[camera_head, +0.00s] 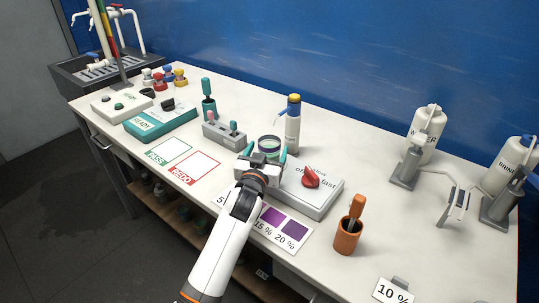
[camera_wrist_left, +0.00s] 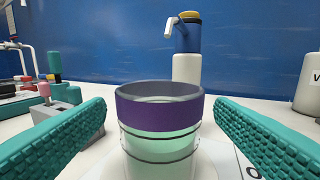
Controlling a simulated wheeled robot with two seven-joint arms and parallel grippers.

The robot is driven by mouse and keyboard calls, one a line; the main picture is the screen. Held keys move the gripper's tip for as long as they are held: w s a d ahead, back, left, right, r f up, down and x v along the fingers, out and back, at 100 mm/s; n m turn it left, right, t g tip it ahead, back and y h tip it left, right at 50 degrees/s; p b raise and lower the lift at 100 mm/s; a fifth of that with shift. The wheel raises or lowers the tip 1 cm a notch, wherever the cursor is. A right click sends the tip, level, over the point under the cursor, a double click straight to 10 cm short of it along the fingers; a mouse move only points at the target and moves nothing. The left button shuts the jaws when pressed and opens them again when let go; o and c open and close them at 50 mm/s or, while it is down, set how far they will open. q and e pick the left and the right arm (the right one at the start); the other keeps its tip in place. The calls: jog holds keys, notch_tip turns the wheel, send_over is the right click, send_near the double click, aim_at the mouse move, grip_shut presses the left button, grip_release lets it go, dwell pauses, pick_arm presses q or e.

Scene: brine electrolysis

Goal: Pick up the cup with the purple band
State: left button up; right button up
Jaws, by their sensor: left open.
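The cup with the purple band (camera_wrist_left: 160,112) is clear glass with a dark rim and stands upright between the teal fingers of my left gripper (camera_wrist_left: 160,120). The fingers are open, one on each side, with a gap to the cup. In the head view the cup's rim (camera_head: 269,143) shows just beyond my left gripper (camera_head: 266,158), which hides most of the cup. The cup appears to stand on the white device with a red knob (camera_head: 311,177). My right gripper is not in view.
A dispenser bottle with a yellow top (camera_head: 293,123) stands behind the cup. A grey switch block (camera_head: 224,133) is to the left. A brown pot with an orange-handled tool (camera_head: 347,238) and a card with purple squares (camera_head: 284,229) are nearer the front edge.

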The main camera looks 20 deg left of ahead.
aim_at(272, 141)
pick_arm(q)
jog(key=w, duration=0.4)
jog(key=shift+w+a, duration=0.1)
jog(key=shift+w, duration=0.2)
jog(key=c, duration=1.2)
